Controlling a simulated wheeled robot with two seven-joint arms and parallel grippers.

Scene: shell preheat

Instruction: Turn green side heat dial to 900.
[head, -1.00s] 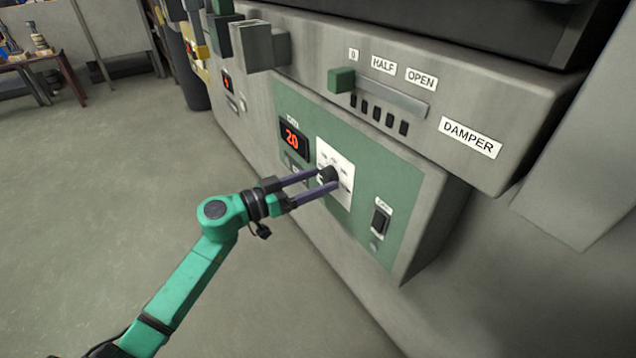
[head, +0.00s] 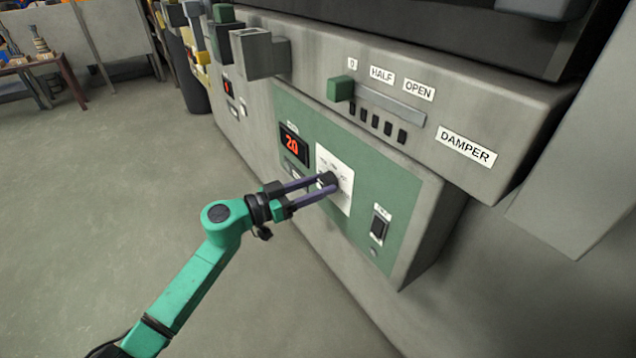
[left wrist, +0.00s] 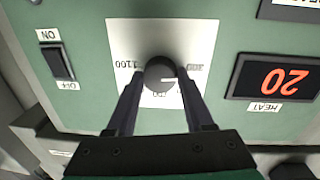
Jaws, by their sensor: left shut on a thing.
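The green side heat dial (head: 328,179) is a black round knob on a white plate (head: 344,200) in the green panel. My left gripper (head: 331,184) is shut on it, one finger on each side. The left wrist view shows the dial (left wrist: 160,74) upside down, with a white mark pointing right toward a label that looks like 300. A label that looks like 1100 is on the left of the plate. The fingers hide part of the plate. The red heat display (head: 292,145) reads 20. My right gripper is not in view.
An on/off switch (head: 379,226) sits right of the dial on the panel. The damper slider with a green knob (head: 341,88) is above. Grey and green blocks (head: 258,52) stick out at upper left. The floor at left is open.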

